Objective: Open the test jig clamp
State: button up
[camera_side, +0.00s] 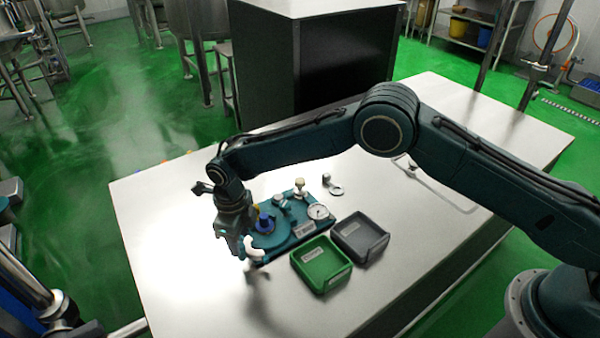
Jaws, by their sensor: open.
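The teal test jig (291,239) lies on the white table, with a round dial gauge (318,212), a blue knob (264,221) and small fittings on it. My gripper (251,252) is open and points down at the jig's left front edge. Pale pieces show at its tips, and I cannot tell whether they are my fingers or part of the jig. The clamp is not clearly made out. My gripper and wrist hide the jig's left side, so contact with the jig cannot be told.
A green tray (331,284) and a grey tray (369,257) stand side by side, right of the jig. Small metal parts (336,190) lie behind it. The white table (165,240) is clear at left and front. A dark cabinet (345,62) stands behind the table.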

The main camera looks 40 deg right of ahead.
aim_at(243, 244)
notch_tip(243, 244, up, 12)
dwell(0.5)
jog(key=shift+f, duration=0.1)
jog(key=s+d+r+n+t, duration=0.1)
jog(key=s+d+r+n, duration=0.55)
jog(key=d+r, duration=0.4)
jog(key=s+d+r+n+t, duration=0.2)
jog(key=s+d+r+n, duration=0.4)
jog(key=d+r, duration=0.5)
jog(key=s+d+n+t, duration=0.1)
jog(key=s+d+n, duration=0.4)
jog(key=s, duration=0.6)
jog(key=s+d+n+t, duration=0.1)
jog(key=s+d+n, duration=0.4)
jog(key=s+n, duration=0.5)
jog(key=shift+s+d+f+t, duration=0.3)
jog(key=shift+s+d+f, duration=0.05)
jog(key=shift+s+d, duration=0.05)
